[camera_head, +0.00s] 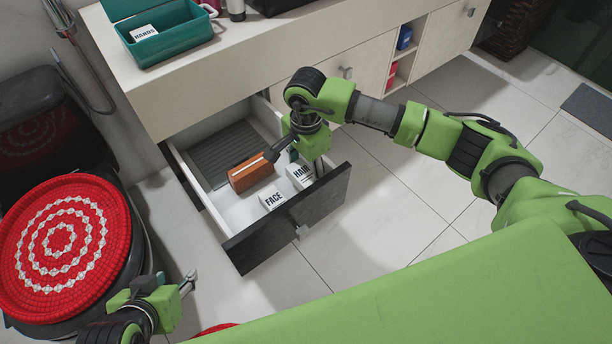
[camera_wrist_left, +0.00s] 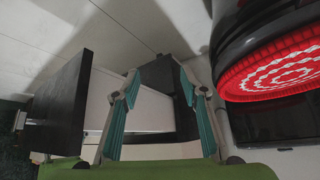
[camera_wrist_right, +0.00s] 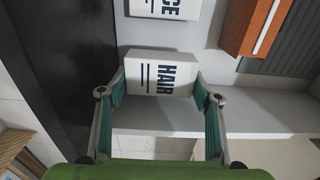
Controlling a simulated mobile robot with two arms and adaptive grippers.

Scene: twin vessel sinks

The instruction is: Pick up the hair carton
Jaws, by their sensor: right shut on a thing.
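The hair carton is a white box with dark HAIR lettering. It shows in the head view (camera_head: 300,175) inside the open drawer (camera_head: 228,243), near its right end. In the right wrist view the hair carton (camera_wrist_right: 160,74) lies between the fingertips of my right gripper (camera_wrist_right: 160,92). My right gripper (camera_head: 318,165) reaches down into the drawer and is shut on the carton.
A white FACE carton (camera_head: 273,196) and a brown-orange box (camera_head: 250,173) lie in the drawer, beside a grey ribbed mat (camera_head: 225,152). The black drawer front (camera_head: 310,205) stands close to my right gripper. A teal box (camera_head: 175,40) with a HANDS carton (camera_head: 144,33) stands on the counter.

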